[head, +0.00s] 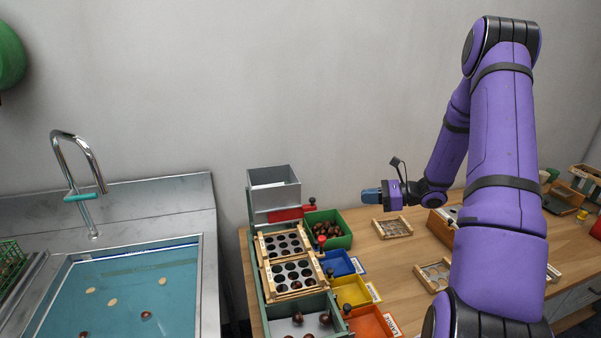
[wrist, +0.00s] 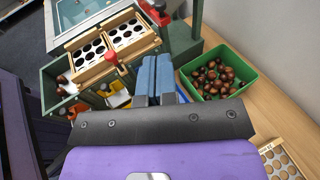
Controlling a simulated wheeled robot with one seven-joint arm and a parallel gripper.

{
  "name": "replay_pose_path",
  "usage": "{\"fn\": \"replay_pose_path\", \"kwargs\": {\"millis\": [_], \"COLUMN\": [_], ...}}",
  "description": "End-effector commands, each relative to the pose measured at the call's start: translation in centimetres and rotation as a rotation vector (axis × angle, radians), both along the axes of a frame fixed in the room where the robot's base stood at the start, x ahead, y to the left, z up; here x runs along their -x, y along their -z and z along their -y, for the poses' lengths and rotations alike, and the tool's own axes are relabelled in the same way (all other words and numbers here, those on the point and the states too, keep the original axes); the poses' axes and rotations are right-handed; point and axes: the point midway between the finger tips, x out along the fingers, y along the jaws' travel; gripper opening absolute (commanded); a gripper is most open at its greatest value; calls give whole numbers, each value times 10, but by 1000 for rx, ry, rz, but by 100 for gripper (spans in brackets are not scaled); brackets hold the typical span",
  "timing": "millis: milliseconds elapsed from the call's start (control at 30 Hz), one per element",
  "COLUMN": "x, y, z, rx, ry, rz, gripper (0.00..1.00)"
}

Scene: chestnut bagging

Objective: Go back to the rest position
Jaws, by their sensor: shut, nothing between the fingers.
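My gripper (head: 371,196) is at the end of my purple arm, above the wooden bench and to the right of the sorting machine. Its blue fingers are shut together and hold nothing; they also show in the wrist view (wrist: 154,75). The sorting machine (head: 254,250) has a grey hopper (head: 274,187) at the top and two wooden sieve plates with round holes. A green bin (head: 345,240) of chestnuts stands beside it, and also shows in the wrist view (wrist: 250,88) to the right of the fingers.
A blue bin (head: 340,264), a yellow bin (head: 352,291) and a red bin (head: 369,324) line the machine's right side. Spare sieve plates lie on the bench (head: 400,262). A sink (head: 125,290) with water and a tall tap (head: 88,180) is at the left. A wall stands behind.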

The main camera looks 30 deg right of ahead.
Motion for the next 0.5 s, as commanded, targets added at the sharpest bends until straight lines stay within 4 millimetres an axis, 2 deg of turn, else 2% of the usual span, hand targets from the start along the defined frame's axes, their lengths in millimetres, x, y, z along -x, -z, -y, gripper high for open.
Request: {"fn": "replay_pose_path", "kwargs": {"millis": [167, 267, 367, 500], "x": [0, 0, 2, 10], "y": [-2, -12, -32, -67], "z": [-1, -9, -27, -61], "rx": [5, 34, 99, 230], "ry": [-5, -40, -117, -267], "rz": [1, 12, 30, 71], "gripper": [0, 0, 0, 0]}}
